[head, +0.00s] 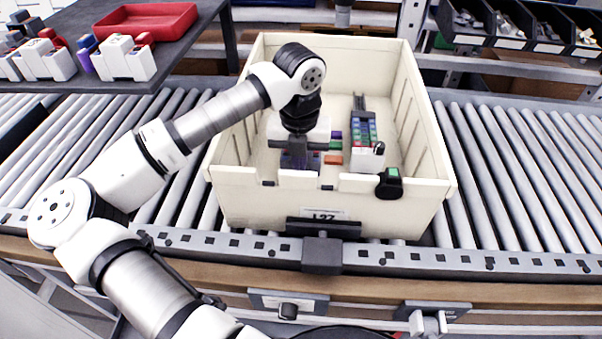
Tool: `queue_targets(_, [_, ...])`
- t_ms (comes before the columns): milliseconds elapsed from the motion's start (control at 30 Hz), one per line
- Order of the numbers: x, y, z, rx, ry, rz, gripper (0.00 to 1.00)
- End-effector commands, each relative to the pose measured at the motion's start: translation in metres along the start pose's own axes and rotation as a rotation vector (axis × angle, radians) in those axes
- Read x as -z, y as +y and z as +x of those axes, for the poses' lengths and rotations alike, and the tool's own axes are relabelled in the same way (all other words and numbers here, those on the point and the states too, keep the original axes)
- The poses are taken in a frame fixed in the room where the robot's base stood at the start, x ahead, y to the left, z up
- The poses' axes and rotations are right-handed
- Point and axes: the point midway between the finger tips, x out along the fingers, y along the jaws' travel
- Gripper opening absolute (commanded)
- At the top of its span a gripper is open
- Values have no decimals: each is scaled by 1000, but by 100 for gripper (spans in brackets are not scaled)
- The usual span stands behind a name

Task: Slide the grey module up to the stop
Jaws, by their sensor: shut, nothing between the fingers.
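My gripper (299,160) points down inside the cream bin (235,183), in its left-front part. Its fingers are together with nothing seen held between them. A purple-blue piece (288,161) shows right by the fingertips; I cannot tell whether they touch. To the right, a row of small coloured modules (362,128) runs along a dark rail (359,102) toward the back of the bin. A pale block (366,160) stands at the near end of that row. I cannot tell for certain which piece is the grey module, and no stop is clearly visible.
An orange piece (333,159) lies between my gripper and the row. A black device with a green top (390,183) sits on the bin's front rim. The bin's walls surround my gripper. The bin stands on a roller conveyor (500,165). A red tray (146,20) is at upper left.

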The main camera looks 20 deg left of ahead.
Motion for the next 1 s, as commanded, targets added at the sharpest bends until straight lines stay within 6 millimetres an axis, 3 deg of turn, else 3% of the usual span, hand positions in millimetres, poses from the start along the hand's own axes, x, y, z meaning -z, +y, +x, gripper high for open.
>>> queue_targets(1000, [-6,0,0,0,-2,0,0])
